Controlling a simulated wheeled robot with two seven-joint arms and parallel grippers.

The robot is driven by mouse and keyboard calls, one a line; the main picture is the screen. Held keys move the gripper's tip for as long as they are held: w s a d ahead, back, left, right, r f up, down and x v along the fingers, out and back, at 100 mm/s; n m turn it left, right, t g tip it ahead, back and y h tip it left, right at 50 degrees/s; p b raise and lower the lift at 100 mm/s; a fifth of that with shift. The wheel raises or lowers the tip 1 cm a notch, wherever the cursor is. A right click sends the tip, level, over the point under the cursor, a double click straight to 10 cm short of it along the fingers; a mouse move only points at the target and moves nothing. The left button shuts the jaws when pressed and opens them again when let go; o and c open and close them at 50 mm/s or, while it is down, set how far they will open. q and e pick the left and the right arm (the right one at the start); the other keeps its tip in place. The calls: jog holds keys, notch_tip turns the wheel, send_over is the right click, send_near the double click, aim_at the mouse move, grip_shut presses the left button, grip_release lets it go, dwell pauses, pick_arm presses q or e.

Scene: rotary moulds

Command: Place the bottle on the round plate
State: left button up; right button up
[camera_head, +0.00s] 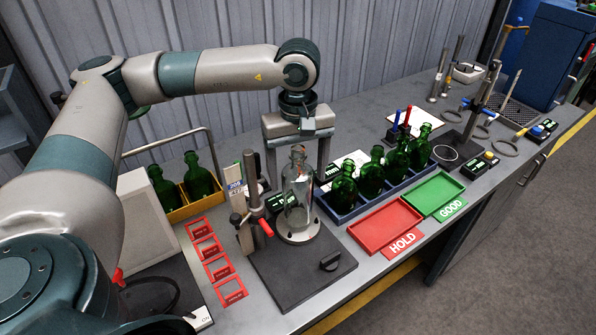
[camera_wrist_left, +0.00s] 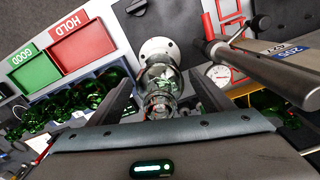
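A clear glass bottle (camera_head: 298,205) stands upright, its base on the pale round plate (camera_head: 301,237) of a dark measuring stand. In the left wrist view the bottle (camera_wrist_left: 161,82) overlaps the near part of the round plate (camera_wrist_left: 157,46). My left gripper (camera_head: 297,178) points down from above, with one finger on each side of the bottle's upper part. Gaps show between the fingers and the glass, so it is open. In the left wrist view the open fingers (camera_wrist_left: 160,95) flank the bottle. My right gripper is not in view.
The stand's post with a red handle (camera_head: 262,222) is close left of the bottle. A blue crate of green bottles (camera_head: 371,175) is close right. Red HOLD (camera_head: 385,226) and green GOOD (camera_head: 434,194) trays lie empty. A yellow crate (camera_head: 181,211) holds green bottles at left.

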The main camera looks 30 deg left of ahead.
pick_arm(q)
jog(key=shift+r+p, duration=0.2)
jog(key=shift+p, duration=0.1)
jog(key=shift+r+b, duration=0.15)
jog(key=shift+b, duration=0.25)
notch_tip(320, 180, up, 10)
jog(key=b, duration=0.4)
jog(key=shift+r, duration=0.75)
